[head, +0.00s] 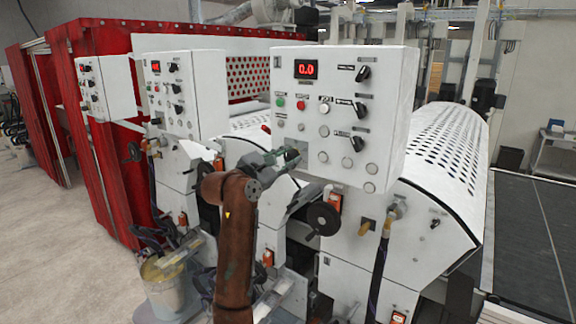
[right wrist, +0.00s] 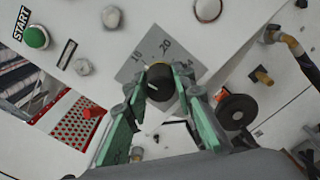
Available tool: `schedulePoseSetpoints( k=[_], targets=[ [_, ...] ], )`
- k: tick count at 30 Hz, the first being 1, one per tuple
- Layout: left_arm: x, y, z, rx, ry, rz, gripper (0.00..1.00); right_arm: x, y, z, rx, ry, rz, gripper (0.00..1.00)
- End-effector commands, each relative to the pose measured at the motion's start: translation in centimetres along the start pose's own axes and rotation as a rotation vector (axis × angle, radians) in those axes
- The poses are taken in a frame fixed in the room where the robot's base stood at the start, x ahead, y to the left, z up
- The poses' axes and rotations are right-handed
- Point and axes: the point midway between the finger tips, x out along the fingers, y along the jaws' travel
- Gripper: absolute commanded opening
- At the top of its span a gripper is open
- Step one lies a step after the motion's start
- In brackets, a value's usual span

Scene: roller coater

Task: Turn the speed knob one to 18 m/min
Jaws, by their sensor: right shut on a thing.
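My right gripper (head: 290,157) is at the panel's lower left corner. In the right wrist view its green fingers (right wrist: 160,92) are shut on the black speed knob (right wrist: 158,74), one on each side. A grey dial plate (right wrist: 150,52) shows above the knob, with a 20 legible and other numbers partly covered or small. The knob's pointer setting is too small to tell. My left gripper is not in view.
The panel also carries a green start button (right wrist: 36,37), a red button (head: 301,104) and several black switches (head: 363,73). A black handwheel (head: 323,217) sits below it. Two similar panels (head: 185,92) stand to the left. A perforated white cover (head: 450,140) is to the right.

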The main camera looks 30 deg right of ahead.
Motion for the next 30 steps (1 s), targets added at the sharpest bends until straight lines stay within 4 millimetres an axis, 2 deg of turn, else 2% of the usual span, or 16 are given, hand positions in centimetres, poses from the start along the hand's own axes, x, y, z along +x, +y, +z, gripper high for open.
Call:
schedulePoseSetpoints(
  k=[3, 15, 21, 30],
  targets=[
    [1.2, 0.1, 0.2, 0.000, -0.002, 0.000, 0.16, 0.0, -0.2, -0.3, 0.110, 0.001, -0.001, 0.00],
    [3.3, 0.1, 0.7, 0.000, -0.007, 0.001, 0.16, 0.0, -0.2, -0.2, 0.440, 0.000, -0.001, 0.00],
    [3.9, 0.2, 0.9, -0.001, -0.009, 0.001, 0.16, 0.0, -0.2, -0.1, 0.545, 0.000, -0.001, 0.00],
    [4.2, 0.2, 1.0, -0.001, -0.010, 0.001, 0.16, 0.0, -0.2, -0.1, 0.615, 0.000, -0.002, 0.00]
  ],
)
